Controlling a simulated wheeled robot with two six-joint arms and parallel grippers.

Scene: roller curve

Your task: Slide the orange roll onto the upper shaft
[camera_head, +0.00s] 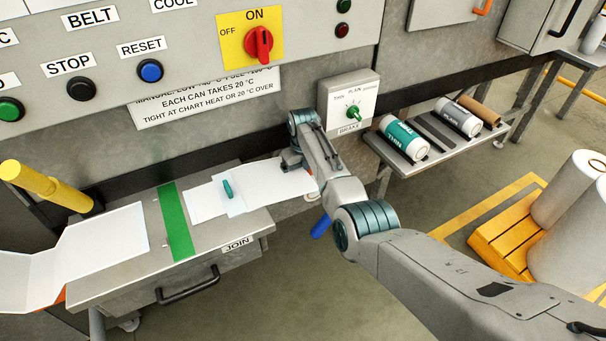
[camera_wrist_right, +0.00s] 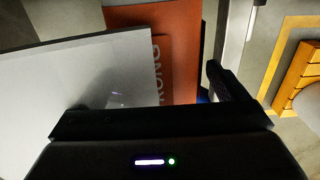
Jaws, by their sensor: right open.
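My right gripper (camera_head: 291,162) is low over the right end of the white sheet (camera_head: 288,181) on the joining table, open, with no held object seen. In the right wrist view, one dark finger (camera_wrist_right: 228,82) stands up at the right; the other is not clear. A flat-looking orange surface with white letters (camera_wrist_right: 178,70) lies beyond the white sheet's edge there. I cannot tell whether it is the orange roll. No upper shaft can be made out in either view. My left gripper is not in view.
A shelf (camera_head: 391,158) at the right holds a teal roll (camera_head: 404,139), a grey-white roll (camera_head: 458,117) and a brown roll (camera_head: 479,110). A blue cylinder (camera_head: 321,226) hangs by the table's right end. An orange pallet (camera_head: 505,243) bears large white rolls (camera_head: 572,190).

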